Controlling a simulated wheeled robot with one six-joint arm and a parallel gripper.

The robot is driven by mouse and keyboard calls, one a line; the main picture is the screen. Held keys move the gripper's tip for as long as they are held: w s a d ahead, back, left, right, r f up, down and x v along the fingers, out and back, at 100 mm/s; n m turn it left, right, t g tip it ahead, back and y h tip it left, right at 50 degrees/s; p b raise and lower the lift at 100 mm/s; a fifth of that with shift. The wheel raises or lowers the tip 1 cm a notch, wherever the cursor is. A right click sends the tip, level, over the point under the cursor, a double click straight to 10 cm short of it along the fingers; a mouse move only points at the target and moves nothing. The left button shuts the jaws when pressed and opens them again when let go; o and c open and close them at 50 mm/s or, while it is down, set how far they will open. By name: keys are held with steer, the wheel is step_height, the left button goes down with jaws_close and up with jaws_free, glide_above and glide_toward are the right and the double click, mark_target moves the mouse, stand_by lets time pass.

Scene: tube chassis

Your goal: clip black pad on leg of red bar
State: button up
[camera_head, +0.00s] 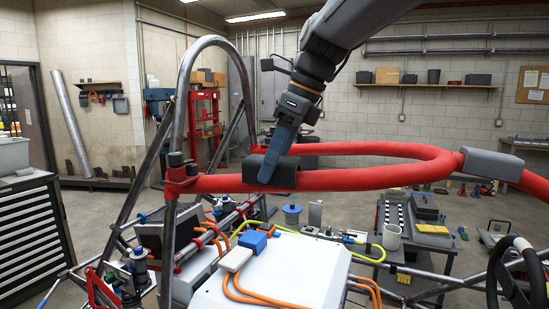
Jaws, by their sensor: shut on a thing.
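The red bar (363,179) is a padded tube that runs across the middle of the view and loops at the right. My gripper (277,160) comes down from above onto its left leg, with blue-grey fingers. It is shut on a black pad (258,173), a short half-round sleeve. The pad sits over the red leg and appears to touch its top. The gripper hides part of the pad, and I cannot tell whether it is fully clipped on.
A grey metal tube hoop (183,95) rises left of the gripper. A white box (278,270) with orange cables lies below the bar. A steering wheel (508,275) is at the lower right. A cart (416,255) with a white cup stands behind. A drawer cabinet (33,235) is at the left.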

steer(key=shift+f, duration=0.15)
steer(key=o, duration=1.1)
